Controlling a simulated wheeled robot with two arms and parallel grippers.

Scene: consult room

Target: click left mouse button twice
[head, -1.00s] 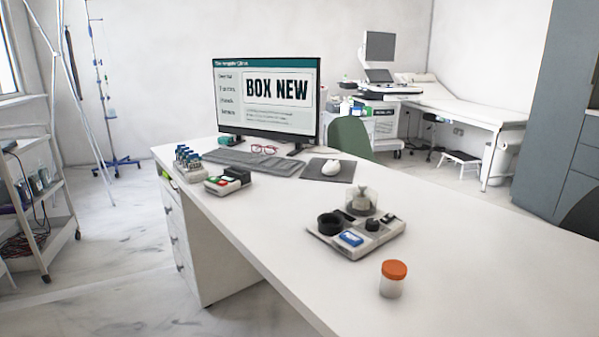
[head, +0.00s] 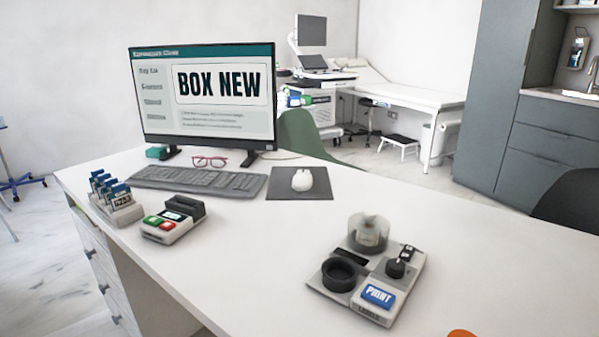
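A white computer mouse (head: 302,180) lies on a dark grey mouse pad (head: 318,190) on the white desk (head: 250,240). The pad is to the right of a dark grey keyboard (head: 198,180). A monitor (head: 205,100) behind the keyboard shows a page with the large words "BOX NEW". Neither of my grippers is in the head view, and nothing touches the mouse. The mouse is too small here to make out its separate buttons.
A label device with a blue "PRINT" button (head: 378,296) stands at the desk's front right. A card terminal (head: 165,226) and a rack of blue-topped cards (head: 113,202) stand left of it. Red glasses (head: 210,162) lie before the monitor. Desk around the mouse pad is clear.

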